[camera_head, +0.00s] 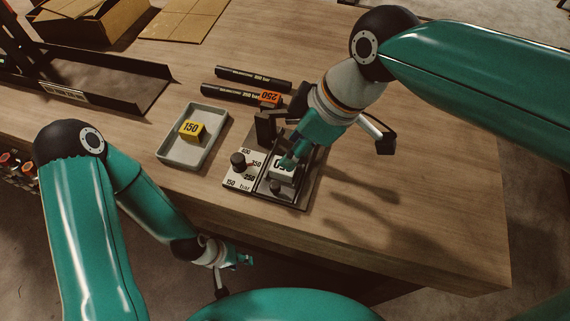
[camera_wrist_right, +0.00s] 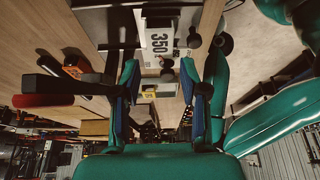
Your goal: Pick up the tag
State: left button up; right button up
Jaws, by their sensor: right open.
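A white tag with black digits lies on the crimper's panel in the head view (camera_head: 283,174), partly covered by my right gripper (camera_head: 289,161). In the right wrist view the tag (camera_wrist_right: 160,40) reads 350 and lies beyond the gap between the open, empty fingers (camera_wrist_right: 168,75). I cannot tell whether a finger touches it. A yellow 150 tag (camera_head: 193,131) sits in a grey tray (camera_head: 166,154). An orange 250 tag (camera_head: 270,97) is at a black hose's end. My left gripper (camera_head: 246,260) hangs low before the table's front edge; its opening is unclear.
The pressure panel (camera_head: 239,180) has a black knob (camera_head: 238,161) and stands left of the white tag. Two black hoses (camera_head: 253,78) lie behind. A black metal channel (camera_head: 110,95) and cardboard box (camera_head: 95,22) are at the back left. The table's right side (camera_head: 430,195) is clear.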

aim_at(277, 164)
jog(key=shift+p+x, duration=0.3)
jog(key=shift+x, duration=3.1)
jog(key=shift+w+a+r, duration=0.1)
jog(key=shift+a, duration=0.1)
jog(key=shift+c, duration=0.2)
jog(key=c, duration=0.4)
jog(key=shift+r, duration=0.1)
